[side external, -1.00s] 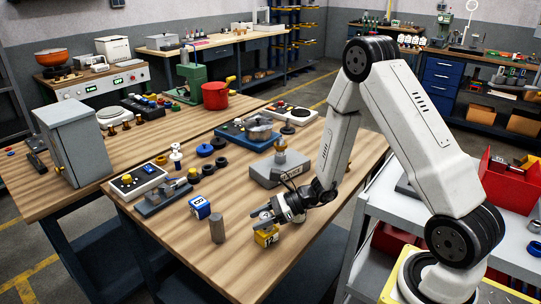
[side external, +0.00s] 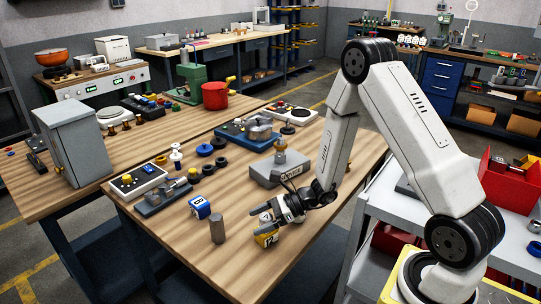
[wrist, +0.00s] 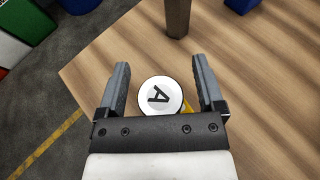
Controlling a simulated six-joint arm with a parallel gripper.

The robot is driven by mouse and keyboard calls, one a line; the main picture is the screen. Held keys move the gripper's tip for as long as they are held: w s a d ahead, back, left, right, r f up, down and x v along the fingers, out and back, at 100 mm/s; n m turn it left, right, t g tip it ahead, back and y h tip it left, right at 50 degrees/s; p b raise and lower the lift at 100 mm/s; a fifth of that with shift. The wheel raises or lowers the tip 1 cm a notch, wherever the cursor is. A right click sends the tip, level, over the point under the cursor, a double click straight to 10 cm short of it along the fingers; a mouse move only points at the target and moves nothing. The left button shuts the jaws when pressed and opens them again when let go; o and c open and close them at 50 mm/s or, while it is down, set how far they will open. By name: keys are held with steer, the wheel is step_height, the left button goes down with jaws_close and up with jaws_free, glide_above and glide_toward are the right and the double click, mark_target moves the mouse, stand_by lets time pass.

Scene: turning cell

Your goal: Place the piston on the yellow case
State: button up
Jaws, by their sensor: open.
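The yellow case (side external: 265,239), with dark marks on its side, stands near the table's front edge in the side external view. My gripper (side external: 257,221) is low and directly over it. In the wrist view my gripper (wrist: 160,68) is open. A round white top marked A (wrist: 160,95) lies between the fingers, with a gap to each. A yellow corner of the case (wrist: 187,105) shows beside it. A grey cylinder (side external: 217,228) stands upright just left of the case. I cannot tell for certain which of these two round pieces is the piston. The fingers hide the case's top.
A blue case (side external: 200,207) with a white marked face lies beyond the grey cylinder. A grey box (side external: 278,170) with a brass-coloured piece on top stands behind my gripper. Several knobs and a blue device (side external: 247,134) are farther back. Bare tabletop lies between.

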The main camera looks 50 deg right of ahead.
steer(key=shift+r, duration=0.1)
steer(key=shift+v, duration=0.9)
steer(key=v, duration=1)
steer(key=shift+r, duration=0.15)
steer(key=s+a+n+g+h, duration=0.65)
steer(key=s+n+g, duration=0.2)
steer(key=n, duration=0.75)
steer(key=w+r+n+h, duration=0.1)
steer(key=n, duration=0.2)
steer(key=w+a+n+t+h, duration=0.1)
steer(key=n, duration=0.2)
steer(key=w+r+n+t+h, duration=0.1)
steer(key=n+h, duration=0.1)
steer(key=n, duration=0.2)
steer(key=shift+w+a+r, duration=0.15)
steer(key=shift+a+r, duration=0.2)
